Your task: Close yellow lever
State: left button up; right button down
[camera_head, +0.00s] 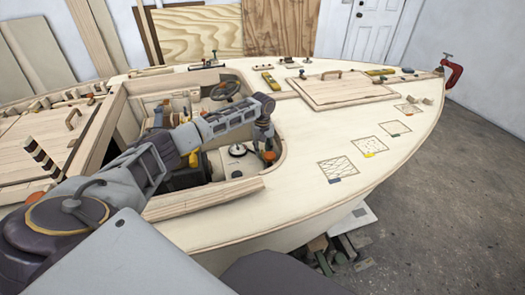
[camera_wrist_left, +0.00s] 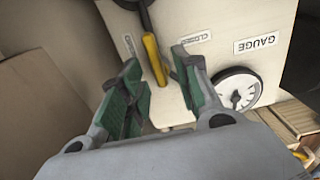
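The yellow lever (camera_wrist_left: 152,58) shows in the left wrist view as a slim yellow handle with a dark upper end, set against a pale panel (camera_wrist_left: 205,22). My left gripper (camera_wrist_left: 157,64) is open, with green pads on its fingers. The lever appears between the two fingertips, nearer the right one; I cannot tell whether either finger touches it. In the head view my left arm reaches over the cockpit, and its fingers cannot be clearly made out. My right gripper is in neither view.
A round white gauge (camera_wrist_left: 236,92) sits right of the fingers, below the label "GAUGE" (camera_wrist_left: 257,43). In the head view the cockpit's wooden rim (camera_head: 205,200) surrounds my arm's working space. A hatch (camera_head: 340,90) and small fittings lie on the deck.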

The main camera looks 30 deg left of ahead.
pick_arm(q)
jog(key=shift+f, duration=0.15)
grip_shut()
dwell(0.4)
